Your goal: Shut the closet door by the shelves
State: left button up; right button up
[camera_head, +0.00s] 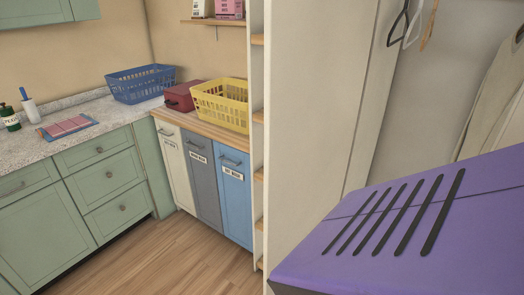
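The closet (442,115) is open at the right, with its pale inside, black and white hangers (398,25) and a hanging beige garment (497,95) showing. A tall white panel (310,125) stands between the closet opening and the narrow shelves (258,174). I cannot tell whether this panel is the closet door or a fixed side. No door handle shows. Neither of my grippers is in view, and nothing is seen touching the panel.
A purple slotted surface (330,273) fills the lower right; I cannot tell what it belongs to. Green cabinets (45,229), labelled bins (202,180), a blue basket (140,84), a red box (180,97) and a yellow basket (220,103) are left. The wooden floor (170,262) is clear.

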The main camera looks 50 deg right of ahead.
aim_at(316, 52)
jog(key=i+j+z, duration=0.2)
jog(key=i+z, duration=0.2)
jog(key=i+j+z, duration=0.35)
jog(key=i+z, duration=0.15)
jog(key=z, duration=0.25)
jog(key=i+z, duration=0.15)
jog(key=z, duration=0.3)
jog(key=i+j+z, duration=0.1)
jog(key=z, duration=0.3)
jog(key=i+j+z, duration=0.15)
jog(key=z, duration=0.25)
